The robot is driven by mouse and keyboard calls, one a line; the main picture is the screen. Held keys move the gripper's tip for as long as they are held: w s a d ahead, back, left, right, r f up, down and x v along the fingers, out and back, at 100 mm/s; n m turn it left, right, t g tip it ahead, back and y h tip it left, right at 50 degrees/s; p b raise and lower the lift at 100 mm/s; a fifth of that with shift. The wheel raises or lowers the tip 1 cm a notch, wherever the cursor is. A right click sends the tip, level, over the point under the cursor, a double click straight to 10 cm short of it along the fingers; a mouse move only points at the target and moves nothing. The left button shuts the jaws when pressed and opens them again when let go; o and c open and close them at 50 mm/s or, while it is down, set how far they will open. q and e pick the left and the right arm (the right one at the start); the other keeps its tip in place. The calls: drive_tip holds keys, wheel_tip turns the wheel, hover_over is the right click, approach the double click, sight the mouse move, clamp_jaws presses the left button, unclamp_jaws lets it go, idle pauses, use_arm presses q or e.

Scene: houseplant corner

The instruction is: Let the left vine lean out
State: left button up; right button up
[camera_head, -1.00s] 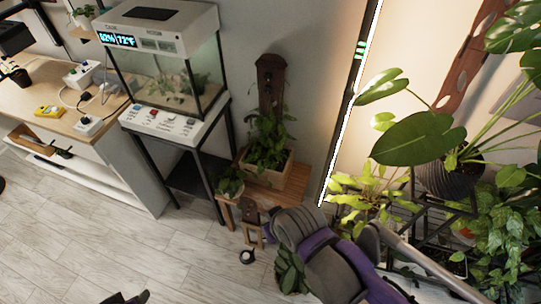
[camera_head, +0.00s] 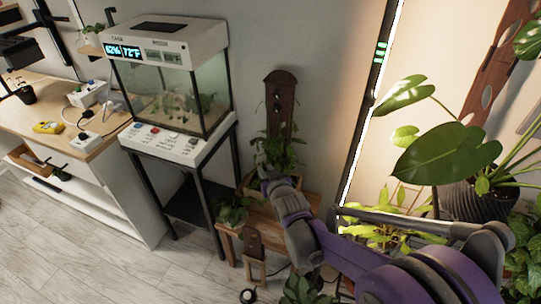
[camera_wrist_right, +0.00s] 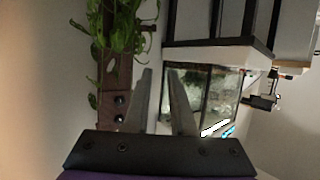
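A dark wooden board (camera_head: 281,92) with a rounded top and dark knobs stands upright against the wall. A green leafy vine (camera_head: 287,153) grows at its lower part. My right gripper (camera_head: 263,160) is in front of the vine's base, and my purple-grey arm hides most of the planter. In the right wrist view the picture is turned over; the board (camera_wrist_right: 115,80) and vine leaves (camera_wrist_right: 118,30) are left of the fingers. The right gripper (camera_wrist_right: 160,80) is open there, with an empty gap between its fingers. I cannot tell whether it touches leaves. My left gripper is out of view.
A glass terrarium (camera_head: 180,95) on a black stand is close on the left. A wooden stand (camera_head: 262,215) and a small potted plant (camera_head: 233,212) are below. A bright vertical lamp (camera_head: 368,110) and a large-leaved plant (camera_head: 445,150) are on the right.

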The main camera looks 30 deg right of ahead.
sight(270, 144)
drive_tip(key=w+d+f+t+h+b, duration=0.2)
drive_tip(key=w+d+f+t+b, duration=0.2)
drive_tip(key=w+d+f, duration=0.3)
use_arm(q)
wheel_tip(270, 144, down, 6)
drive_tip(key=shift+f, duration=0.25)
use_arm(e)
drive_tip(key=d+x, duration=0.1)
drive_tip(key=x, duration=0.9)
drive_tip(key=shift+d+f+m, duration=0.3)
drive_tip(key=shift+d+m, duration=0.05)
drive_tip(key=shift+m, duration=0.05)
clamp_jaws()
